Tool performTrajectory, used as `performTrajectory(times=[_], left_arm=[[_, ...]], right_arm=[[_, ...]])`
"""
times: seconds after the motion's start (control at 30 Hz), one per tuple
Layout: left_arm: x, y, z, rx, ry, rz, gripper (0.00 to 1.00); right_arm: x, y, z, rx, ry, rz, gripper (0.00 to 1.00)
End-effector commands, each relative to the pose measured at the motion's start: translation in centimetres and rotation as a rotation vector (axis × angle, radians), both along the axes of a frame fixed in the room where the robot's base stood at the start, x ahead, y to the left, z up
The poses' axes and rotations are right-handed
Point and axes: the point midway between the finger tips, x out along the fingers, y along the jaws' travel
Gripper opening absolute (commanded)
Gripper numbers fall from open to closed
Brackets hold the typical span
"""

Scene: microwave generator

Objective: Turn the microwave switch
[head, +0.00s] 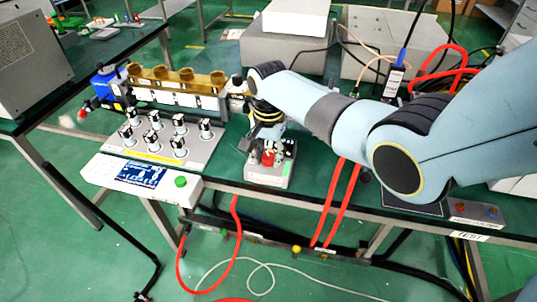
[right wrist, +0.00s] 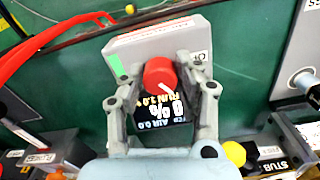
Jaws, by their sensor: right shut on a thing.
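The microwave generator is a small pale box (head: 267,178) at the front edge of the green table, with a red knob (head: 268,158) on top. In the right wrist view the box (right wrist: 190,38) has a black display (right wrist: 172,108) with upside-down digits, and the red knob (right wrist: 160,73) carries a white pointer mark slanting toward the lower right. My right gripper (head: 265,140) reaches down over the box from behind. Its two fingers (right wrist: 160,68) are shut on the knob from both sides. In the head view my arm and wrist partly hide the fingers. My left gripper is out of sight.
Left of the box stands a white console (head: 143,178) with a screen, a green button and a grey panel of several knobs (head: 165,140). Brass fittings (head: 175,76) stand behind it. Red hoses (head: 340,200) hang over the front edge, and grey boxes (head: 290,50) stand behind.

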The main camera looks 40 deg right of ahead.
Motion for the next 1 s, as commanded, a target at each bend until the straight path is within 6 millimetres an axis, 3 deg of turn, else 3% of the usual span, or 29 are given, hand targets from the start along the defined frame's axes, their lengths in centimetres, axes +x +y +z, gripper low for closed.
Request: performTrajectory(times=[1.0], left_arm=[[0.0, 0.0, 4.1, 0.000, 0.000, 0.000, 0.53]], right_arm=[[0.0, 0.0, 0.1, 0.000, 0.000, 0.827, 0.00]])
